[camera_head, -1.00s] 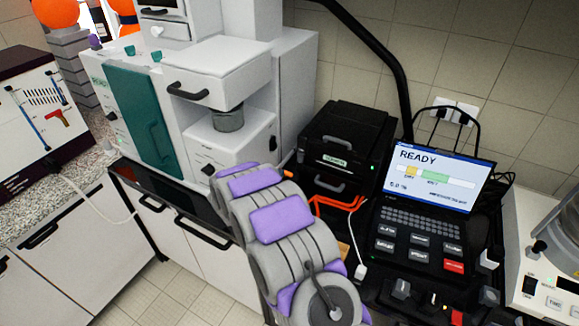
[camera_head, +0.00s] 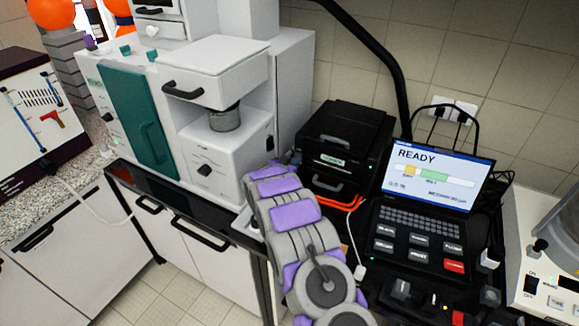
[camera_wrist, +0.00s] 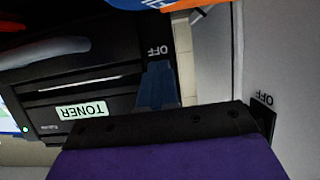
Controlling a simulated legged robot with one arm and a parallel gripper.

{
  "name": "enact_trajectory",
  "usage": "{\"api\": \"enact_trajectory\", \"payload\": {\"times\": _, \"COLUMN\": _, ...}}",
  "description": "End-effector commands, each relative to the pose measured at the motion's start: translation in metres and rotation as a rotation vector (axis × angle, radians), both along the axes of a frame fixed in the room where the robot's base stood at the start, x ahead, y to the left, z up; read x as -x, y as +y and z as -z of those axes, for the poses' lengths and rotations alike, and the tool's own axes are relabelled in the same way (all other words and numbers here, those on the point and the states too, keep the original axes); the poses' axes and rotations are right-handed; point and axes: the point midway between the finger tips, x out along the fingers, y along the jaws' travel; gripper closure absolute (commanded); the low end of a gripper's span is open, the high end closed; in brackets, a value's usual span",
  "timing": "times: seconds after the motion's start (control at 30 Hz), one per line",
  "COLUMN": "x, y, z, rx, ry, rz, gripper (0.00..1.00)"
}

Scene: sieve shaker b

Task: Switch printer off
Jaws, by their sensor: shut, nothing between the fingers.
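The black printer (camera_head: 345,140) stands against the tiled wall, with a TONER label and a small green light on its front. It shows upside down in the wrist view (camera_wrist: 80,70). An OFF marking (camera_wrist: 155,50) is on the printer's side in the wrist view, close to my dark blue fingertips. My gripper (camera_wrist: 157,75) is shut and empty, pointing at that side. Whether it touches the printer I cannot tell. The switch itself is hidden or too dark to make out. In the head view my arm hides the gripper.
A white machine (camera_head: 215,130) stands left of the printer; a second OFF marking (camera_wrist: 265,98) shows on a pale surface. A console with a READY screen (camera_head: 435,175) and a red key (camera_head: 454,266) stands right.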

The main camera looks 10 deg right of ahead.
Motion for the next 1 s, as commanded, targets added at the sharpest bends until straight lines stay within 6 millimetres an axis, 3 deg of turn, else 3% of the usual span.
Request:
{"api": "enact_trajectory", "payload": {"times": 0.43, "x": -0.002, "y": -0.002, "z": 0.002, "rx": 0.014, "ry": -0.013, "rz": 0.001, "gripper": 1.0}}
{"api": "enact_trajectory", "payload": {"times": 0.67, "x": -0.009, "y": -0.008, "z": 0.015, "rx": 0.111, "ry": -0.141, "rz": 0.001, "gripper": 1.0}}
{"api": "enact_trajectory", "payload": {"times": 1.0, "x": -0.007, "y": -0.01, "z": 0.009, "rx": 0.106, "ry": -0.148, "rz": 0.004, "gripper": 1.0}}
